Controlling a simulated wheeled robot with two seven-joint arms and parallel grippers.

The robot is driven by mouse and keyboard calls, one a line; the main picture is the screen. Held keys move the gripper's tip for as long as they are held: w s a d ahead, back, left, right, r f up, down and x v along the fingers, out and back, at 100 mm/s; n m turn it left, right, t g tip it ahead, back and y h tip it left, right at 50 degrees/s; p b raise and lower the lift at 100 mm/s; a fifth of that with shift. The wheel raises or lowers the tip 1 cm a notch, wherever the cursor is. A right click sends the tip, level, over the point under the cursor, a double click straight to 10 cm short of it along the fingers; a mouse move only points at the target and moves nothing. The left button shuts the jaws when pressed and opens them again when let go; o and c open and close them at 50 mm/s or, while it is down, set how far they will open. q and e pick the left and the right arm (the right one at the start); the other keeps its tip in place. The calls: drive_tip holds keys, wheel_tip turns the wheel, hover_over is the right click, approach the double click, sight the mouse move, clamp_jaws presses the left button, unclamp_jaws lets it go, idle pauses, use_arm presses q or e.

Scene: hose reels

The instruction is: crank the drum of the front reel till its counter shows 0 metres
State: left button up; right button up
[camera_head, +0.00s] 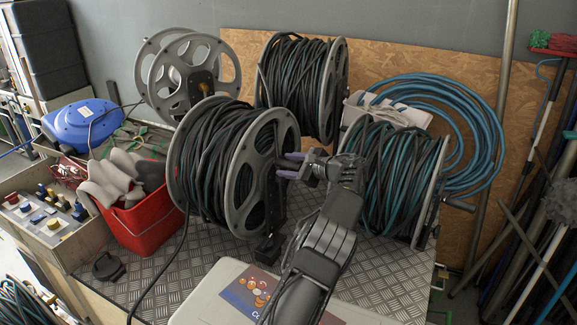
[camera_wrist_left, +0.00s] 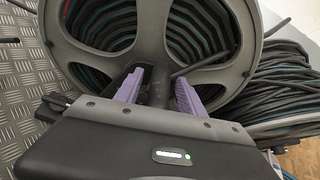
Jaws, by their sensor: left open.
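The front reel (camera_head: 208,150) stands on the metal checker plate with dark hose wound on its drum and grey spoked flanges. My left gripper (camera_head: 287,166) is at the right side of this reel, its purple fingers pointing at the flange. In the left wrist view, the open fingers (camera_wrist_left: 160,88) stand either side of a dark upright bar in front of the reel's hub, with the flange (camera_wrist_left: 98,74) behind. I cannot tell whether the fingers touch the bar, or whether it is the crank grip. The counter's reading is not visible. My right gripper is out of view.
Another hose reel (camera_head: 385,165) stands close on the right, and one (camera_head: 305,85) stands behind. An empty grey reel (camera_head: 168,75) is at the back left. A red bucket (camera_head: 140,220) and a control box (camera_head: 50,228) are at left. A pale case (camera_head: 205,300) lies in front.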

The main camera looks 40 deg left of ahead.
sight(297, 166)
use_arm(q)
drive_tip(key=b+v, duration=0.2)
drive_tip(key=v, duration=0.5)
drive_tip(key=shift+d+r, duration=0.15)
drive_tip(key=shift+d, duration=0.25)
